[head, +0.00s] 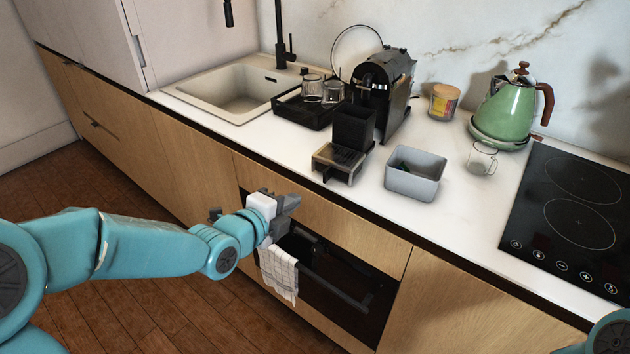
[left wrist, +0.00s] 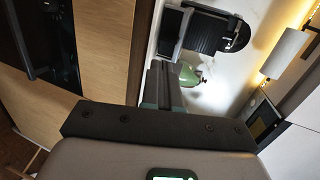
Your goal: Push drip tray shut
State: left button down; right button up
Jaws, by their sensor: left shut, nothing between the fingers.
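The coffee machine (head: 385,85) stands on the counter, black and boxy. A black bin (head: 353,128) sits between the tray and the machine body. My left gripper (head: 290,202) is shut and empty, in front of the counter edge, left of and nearer than the tray, apart from it. In the left wrist view its fingers (left wrist: 162,88) are together, with dark machine parts beyond that I cannot tell apart. My right gripper is out of view.
A grey container (head: 415,175) stands right of the tray. A black rack with glasses (head: 310,105) is left of the machine. A green kettle (head: 508,110), a glass mug (head: 482,158) and the hob (head: 575,215) are farther right. A towel (head: 280,272) hangs below my gripper.

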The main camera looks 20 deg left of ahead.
aim_at(324, 178)
pick_arm(q)
jog(key=x, duration=0.3)
jog(key=r+p+x, duration=0.1)
jog(key=x, duration=0.2)
jog(key=p+x, duration=0.1)
jog(key=x, duration=0.2)
jog(key=shift+w+d+r, duration=0.1)
jog(key=shift+w+d, duration=0.2)
jog(key=shift+w, duration=0.4)
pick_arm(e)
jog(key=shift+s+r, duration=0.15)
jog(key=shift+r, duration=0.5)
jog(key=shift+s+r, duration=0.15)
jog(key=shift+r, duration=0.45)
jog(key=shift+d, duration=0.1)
